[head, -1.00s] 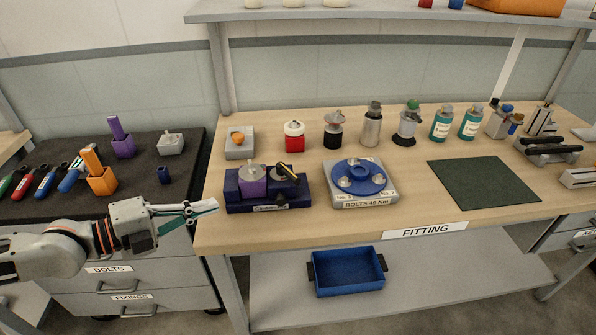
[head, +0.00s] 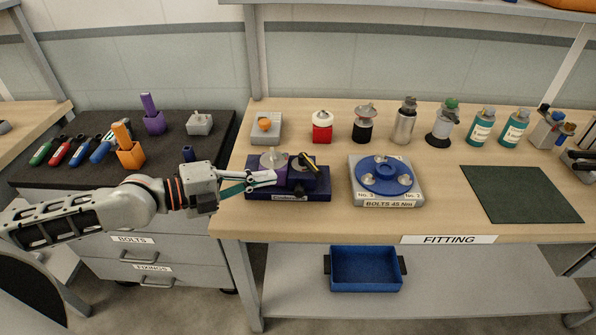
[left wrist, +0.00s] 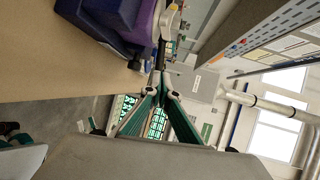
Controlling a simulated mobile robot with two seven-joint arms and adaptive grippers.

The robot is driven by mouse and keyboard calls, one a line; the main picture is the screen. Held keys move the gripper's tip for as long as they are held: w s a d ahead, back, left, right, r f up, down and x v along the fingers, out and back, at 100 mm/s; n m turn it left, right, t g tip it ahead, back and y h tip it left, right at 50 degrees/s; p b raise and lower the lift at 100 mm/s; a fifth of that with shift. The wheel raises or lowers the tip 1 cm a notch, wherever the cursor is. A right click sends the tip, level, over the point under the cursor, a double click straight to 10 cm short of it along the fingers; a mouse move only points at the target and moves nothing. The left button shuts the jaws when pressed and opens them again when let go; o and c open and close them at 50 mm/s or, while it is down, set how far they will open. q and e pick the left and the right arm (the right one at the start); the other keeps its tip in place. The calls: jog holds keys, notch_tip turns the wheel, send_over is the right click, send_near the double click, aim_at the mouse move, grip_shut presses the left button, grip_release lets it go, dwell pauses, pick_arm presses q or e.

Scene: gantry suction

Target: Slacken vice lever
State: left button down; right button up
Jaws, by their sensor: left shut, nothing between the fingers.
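The vice (head: 318,179) is a dark blue and purple block near the front left edge of the wooden bench. A silver round part sits on top at its left. A dark lever with a yellow part (head: 305,160) sits on top at its right. My left gripper (head: 274,177) is shut and empty, with its fingertips overlapping the vice's left front; I cannot tell whether they touch. In the left wrist view the fingers (left wrist: 161,78) come together at their tips, and the vice's blue and purple side (left wrist: 115,22) is at the upper left. My right gripper is not in view.
A blue disc fixture (head: 386,175) on a grey base stands right of the vice. A grey block with an orange ball (head: 265,125) and several bottles stand behind. A dark cabinet top (head: 90,180) with tools is at left. A green mat (head: 520,193) lies bare at right.

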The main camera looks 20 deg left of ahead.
aim_at(310, 170)
pick_arm(q)
jog(key=p+x, duration=0.2)
jog(key=x, duration=0.5)
jog(key=shift+x, duration=0.75)
jog(key=shift+f, duration=0.1)
